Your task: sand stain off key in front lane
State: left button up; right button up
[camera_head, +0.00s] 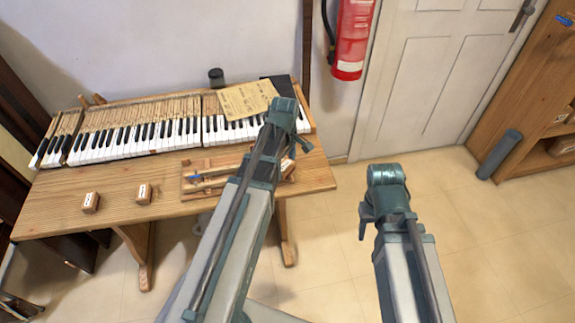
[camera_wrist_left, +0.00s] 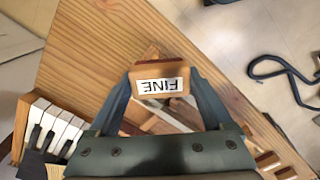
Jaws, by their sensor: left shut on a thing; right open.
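My left gripper (camera_wrist_left: 165,100) is shut on a small wooden block (camera_wrist_left: 160,72) with a white label reading FINE, upside down in the left wrist view. Behind the block, pale wooden strips of the tray (camera_wrist_left: 150,52) show partly; whether the block touches them I cannot tell. In the head view my left arm covers the middle of the wooden tray (camera_head: 190,190), which lies near the table's front. A small blue patch shows at its left end. The stain and the front lane are not clear. My right gripper (camera_head: 364,222) is open, off the table over the floor.
Two labelled blocks (camera_head: 90,203) (camera_head: 143,194) stand on the table (camera_head: 60,200) left of the tray. Piano keys (camera_head: 150,135) run along the back, with a yellowed sheet (camera_head: 245,98) on them. A red extinguisher (camera_head: 350,40) hangs on the wall.

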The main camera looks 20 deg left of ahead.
pick_arm(q)
jog(key=shift+s+a, duration=0.45)
jog(key=shift+a, duration=0.3)
jog(key=shift+s+a+r, duration=0.1)
jog(key=shift+s+a, duration=0.25)
jog(key=shift+a, duration=0.25)
jog(key=shift+s+a, duration=0.35)
jog(key=shift+a, duration=0.2)
jog(key=shift+w+d, duration=0.1)
jog(key=shift+w+d, duration=0.3)
jog(key=shift+d, duration=0.2)
jog(key=shift+w+d, duration=0.3)
jog(key=shift+d, duration=0.3)
